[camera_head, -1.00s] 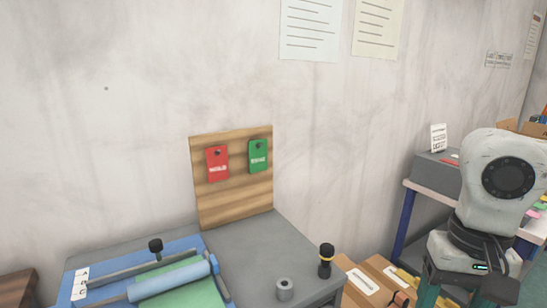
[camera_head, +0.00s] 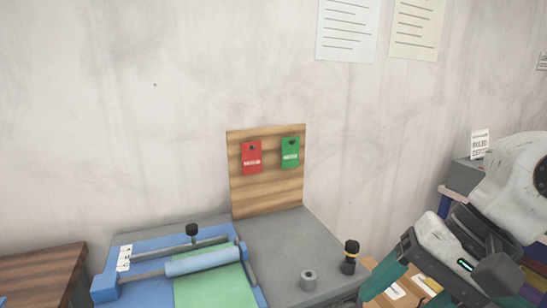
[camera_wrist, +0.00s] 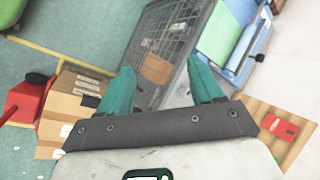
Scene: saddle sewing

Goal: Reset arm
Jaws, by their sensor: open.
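My gripper (camera_wrist: 160,88) shows in the wrist view with its two teal fingers spread apart and nothing between them. In the head view my arm is at the right edge, with the gripper (camera_head: 440,290) low beside the grey bench, partly cut off by the frame. In the wrist view the fingers point over a grey mesh cage or cart (camera_wrist: 170,50).
A wooden board (camera_head: 268,195) bears a red tag (camera_head: 251,158) and a green tag (camera_head: 290,153). Cardboard boxes (camera_wrist: 75,110) lie left of my gripper.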

